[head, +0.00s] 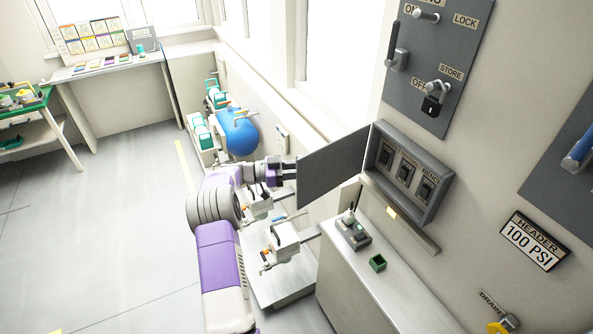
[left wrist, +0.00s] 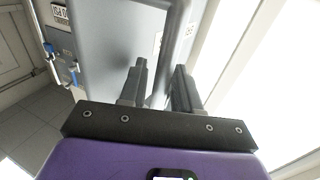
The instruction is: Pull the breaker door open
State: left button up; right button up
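The breaker box (head: 405,172) is on the right-hand wall, with labelled dark switches showing inside. Its grey door (head: 335,168) stands wide open, swung out to the left of the box. My left gripper (head: 291,170) is at the door's outer left edge. In the left wrist view its two dark fingers (left wrist: 161,88) are spread apart, with a grey panel behind them. I cannot tell whether a finger touches the door. My right gripper is in neither view.
A white cabinet (head: 385,280) with a small control and a green square piece stands below the box. Lockout switches (head: 430,85) hang above on a grey plate. A blue tank (head: 239,132) stands beyond my left arm. The floor at left is clear.

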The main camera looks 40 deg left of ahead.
pick_arm(q)
jog(key=shift+o, duration=0.2)
jog(key=shift+w+f, duration=0.1)
jog(key=shift+f, duration=0.05)
jog(key=v, duration=0.8)
jog(key=shift+b, duration=0.45)
